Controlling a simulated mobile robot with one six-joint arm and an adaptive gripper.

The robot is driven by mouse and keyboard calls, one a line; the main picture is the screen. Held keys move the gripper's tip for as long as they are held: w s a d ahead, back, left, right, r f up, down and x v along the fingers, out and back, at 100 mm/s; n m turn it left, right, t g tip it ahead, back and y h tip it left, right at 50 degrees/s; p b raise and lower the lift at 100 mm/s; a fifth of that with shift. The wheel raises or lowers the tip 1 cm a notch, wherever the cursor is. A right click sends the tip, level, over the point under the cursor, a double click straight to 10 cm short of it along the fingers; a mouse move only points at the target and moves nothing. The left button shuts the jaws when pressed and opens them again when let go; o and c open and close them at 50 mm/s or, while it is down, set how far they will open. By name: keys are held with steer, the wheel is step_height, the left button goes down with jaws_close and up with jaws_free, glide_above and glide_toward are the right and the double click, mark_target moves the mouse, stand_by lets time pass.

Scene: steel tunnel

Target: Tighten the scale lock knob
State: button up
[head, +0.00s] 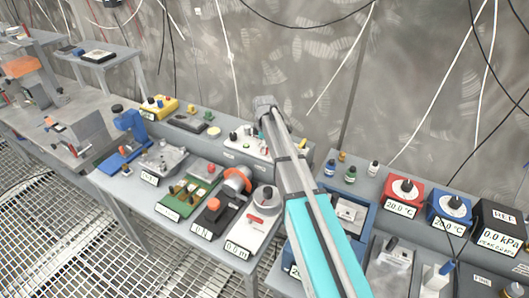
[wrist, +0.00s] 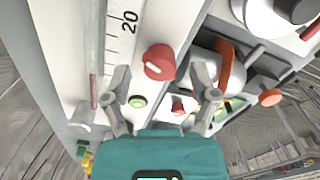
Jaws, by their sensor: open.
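In the wrist view a red round knob (wrist: 159,62) stands on a pale panel, beside a white scale strip (wrist: 121,38) marked 20. It is the likeliest scale lock knob, though no label on it shows. My gripper (wrist: 163,82) is open, with one finger on each side of the view just below the knob. The knob appears between and a little beyond the fingertips, and no contact shows. A thin red pointer (wrist: 94,88) lies along the strip's left side. In the head view my arm crosses the bench, and I cannot make out the fingers or this knob.
A green-ringed button (wrist: 137,101) sits near the left finger. A white device with an orange band (wrist: 222,62) is close on the right. In the head view, several instruments crowd the bench, including a blue clamp-like device (head: 128,138) and a red dial box (head: 403,196).

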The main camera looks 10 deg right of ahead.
steer(key=shift+f+b, duration=0.3)
steer(key=shift+f, duration=0.15)
jaws_close()
stand_by(0.3)
